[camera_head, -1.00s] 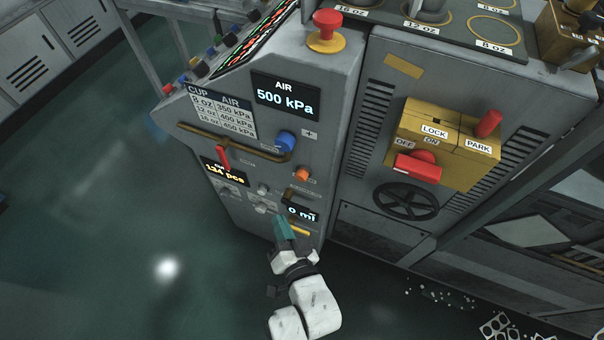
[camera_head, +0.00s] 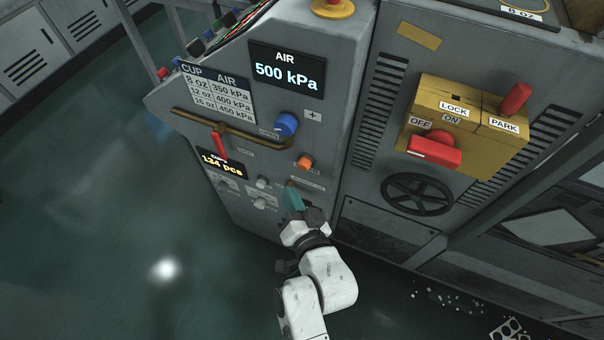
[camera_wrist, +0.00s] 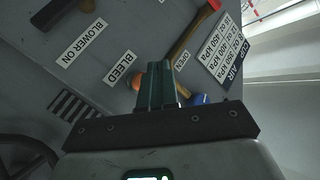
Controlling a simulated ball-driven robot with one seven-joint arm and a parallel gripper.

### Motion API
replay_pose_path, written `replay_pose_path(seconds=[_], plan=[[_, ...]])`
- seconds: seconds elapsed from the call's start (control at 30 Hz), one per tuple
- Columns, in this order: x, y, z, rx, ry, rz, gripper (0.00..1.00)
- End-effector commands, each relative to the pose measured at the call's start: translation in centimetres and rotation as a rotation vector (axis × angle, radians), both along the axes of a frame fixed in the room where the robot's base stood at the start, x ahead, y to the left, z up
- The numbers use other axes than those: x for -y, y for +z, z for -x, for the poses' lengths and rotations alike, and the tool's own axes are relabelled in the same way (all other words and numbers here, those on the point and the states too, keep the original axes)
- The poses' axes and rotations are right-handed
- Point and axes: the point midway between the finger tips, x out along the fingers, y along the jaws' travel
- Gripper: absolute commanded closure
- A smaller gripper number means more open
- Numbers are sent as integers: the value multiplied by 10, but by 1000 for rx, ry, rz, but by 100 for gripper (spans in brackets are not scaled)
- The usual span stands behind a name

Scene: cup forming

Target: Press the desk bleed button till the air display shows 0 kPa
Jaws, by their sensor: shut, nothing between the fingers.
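The AIR display (camera_head: 287,70) on the grey desk panel reads 500 kPa. An orange button (camera_head: 304,162) sits below it, under the blue knob (camera_head: 286,125). In the wrist view the orange button (camera_wrist: 137,80) lies beside the BLEED label (camera_wrist: 120,69), partly hidden behind my fingers. My gripper (camera_head: 291,190) has its teal fingers shut and empty, pointing at the panel just below the orange button in the head view. In the wrist view my gripper (camera_wrist: 158,68) sits between the orange button and the blue knob (camera_wrist: 199,99). I see no clear contact with the button.
A brass rail (camera_head: 225,130) with a red lever (camera_head: 219,145) crosses the panel on the left. A cup/air chart (camera_head: 218,92) is above it. A yellow lock box (camera_head: 470,120) and a black handwheel (camera_head: 418,194) are to the right. The floor at left is clear.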

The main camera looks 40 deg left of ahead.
Motion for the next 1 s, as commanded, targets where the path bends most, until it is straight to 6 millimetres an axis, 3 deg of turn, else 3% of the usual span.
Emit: replay_pose_path(seconds=[0.2,0.4,1.0], plan=[[-6,-4,-23,1,-1,-5,100],[-9,-1,-34,2,1,-3,100],[-9,0,-36,0,3,-1,100]])
